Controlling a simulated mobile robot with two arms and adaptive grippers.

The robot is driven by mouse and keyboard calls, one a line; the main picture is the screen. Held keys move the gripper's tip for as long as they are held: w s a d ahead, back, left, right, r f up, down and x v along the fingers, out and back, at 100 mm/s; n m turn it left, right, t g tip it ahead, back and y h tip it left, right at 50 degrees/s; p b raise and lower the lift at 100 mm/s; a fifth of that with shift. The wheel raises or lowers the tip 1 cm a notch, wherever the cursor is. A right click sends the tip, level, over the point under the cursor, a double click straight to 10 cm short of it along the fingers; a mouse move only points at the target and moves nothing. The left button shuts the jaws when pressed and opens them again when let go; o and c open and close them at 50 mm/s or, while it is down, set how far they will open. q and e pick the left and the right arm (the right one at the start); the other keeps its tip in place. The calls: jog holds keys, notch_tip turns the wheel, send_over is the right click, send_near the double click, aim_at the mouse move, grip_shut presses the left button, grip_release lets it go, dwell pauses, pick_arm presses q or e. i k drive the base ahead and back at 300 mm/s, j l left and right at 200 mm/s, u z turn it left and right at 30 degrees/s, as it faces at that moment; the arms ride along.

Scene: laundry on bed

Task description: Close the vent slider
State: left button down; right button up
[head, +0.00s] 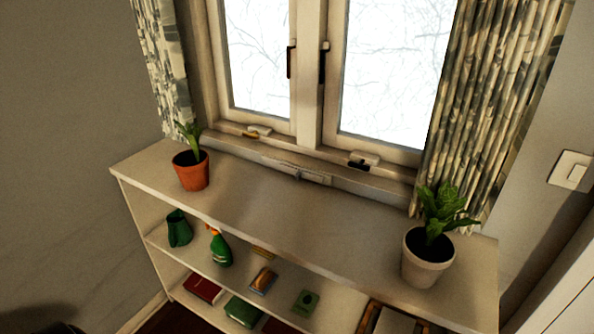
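A slim vent strip (282,165) runs along the bottom of the window frame, just above the back of the shelf top. A small pale slider piece (316,178) sits near the middle of it, below the post between the two panes. It is too small to tell how far open the vent stands. Neither of my grippers shows in the head view.
A terracotta pot with a plant (192,172) stands at the left of the shelf top (270,215), and a pale pot with a plant (424,258) at the right. The shelf top between them is clear. Curtains (497,80) hang beside the closed window.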

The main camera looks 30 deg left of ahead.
aim_at(298, 173)
jog(key=i+j, duration=0.1)
jog(key=j, duration=0.35)
jog(key=i+j, duration=0.1)
jog(key=j, duration=0.35)
jog(key=i+j, duration=0.15)
jog(key=j, duration=0.3)
jog(key=k+u, duration=0.05)
